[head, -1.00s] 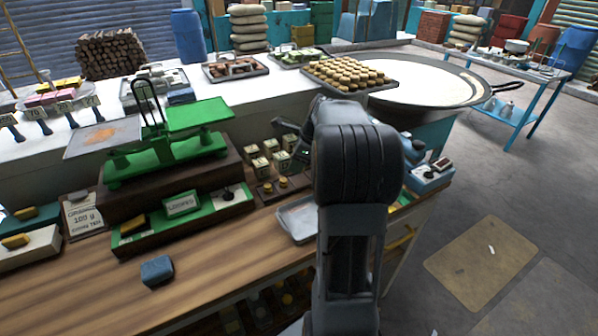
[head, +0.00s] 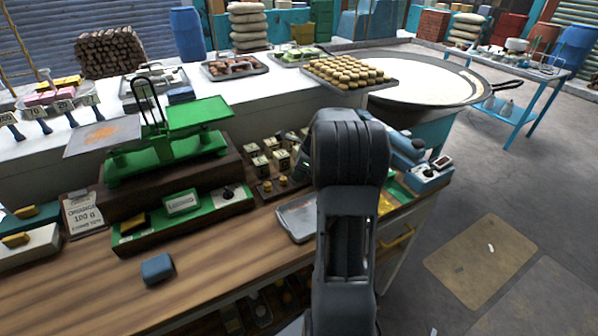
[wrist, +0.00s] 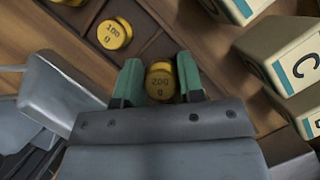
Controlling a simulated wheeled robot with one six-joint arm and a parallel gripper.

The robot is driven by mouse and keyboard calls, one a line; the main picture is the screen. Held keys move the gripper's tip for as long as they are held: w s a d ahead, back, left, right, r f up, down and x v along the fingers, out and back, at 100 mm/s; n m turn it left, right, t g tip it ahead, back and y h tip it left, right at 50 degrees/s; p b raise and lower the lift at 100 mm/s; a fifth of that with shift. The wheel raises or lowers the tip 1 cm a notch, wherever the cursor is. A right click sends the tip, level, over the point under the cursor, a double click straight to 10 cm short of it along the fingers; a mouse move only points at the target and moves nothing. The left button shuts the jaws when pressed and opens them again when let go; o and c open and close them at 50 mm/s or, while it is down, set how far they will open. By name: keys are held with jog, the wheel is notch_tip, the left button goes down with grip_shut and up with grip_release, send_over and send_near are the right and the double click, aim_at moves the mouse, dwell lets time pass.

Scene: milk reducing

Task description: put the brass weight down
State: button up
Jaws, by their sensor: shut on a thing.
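The brass weight (wrist: 160,84), a yellow cylinder marked 200 g, is between the green fingertips of my gripper (wrist: 158,78) in the wrist view. The gripper is shut on it, over the wooden weight rack (wrist: 150,50); I cannot tell whether the weight touches the rack floor. Another brass weight marked 100 g (wrist: 115,33) sits in a rack compartment up and to the left. In the head view the rack's brass weights (head: 283,181) show left of my arm, which hides most of my gripper.
Cream blocks with letter labels (wrist: 290,60) stand close on the right in the wrist view. A grey metal tray (head: 297,220) lies near the rack. The green balance scale (head: 165,155) stands to the left, and a blue block (head: 157,269) sits on the open wooden counter (head: 90,300).

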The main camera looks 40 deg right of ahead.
jog(key=o, duration=0.8)
jog(key=shift+f, duration=0.15)
jog(key=v, duration=1.1)
jog(key=s+a+r+n+h, duration=0.1)
jog(key=s+a+n, duration=0.1)
jog(key=a+n, duration=0.5)
jog(key=s+a+r+n+h, duration=0.15)
jog(key=a+n, duration=0.25)
jog(key=a, duration=0.4)
jog(key=s+a+f+n, duration=0.2)
jog(key=s+a+n, duration=0.1)
jog(key=a+n, duration=0.1)
jog(key=s+a+f+n, duration=0.2)
jog(key=s+a+n, duration=0.1)
jog(key=n, duration=0.3)
jog(key=s+a+f+n+h, duration=0.1)
jog(key=s+a+f+n, duration=0.1)
jog(key=s+a+n, duration=0.2)
jog(key=shift+s+a+n, duration=0.3)
jog(key=shift+s+n, duration=0.45)
jog(key=shift+n, duration=0.25)
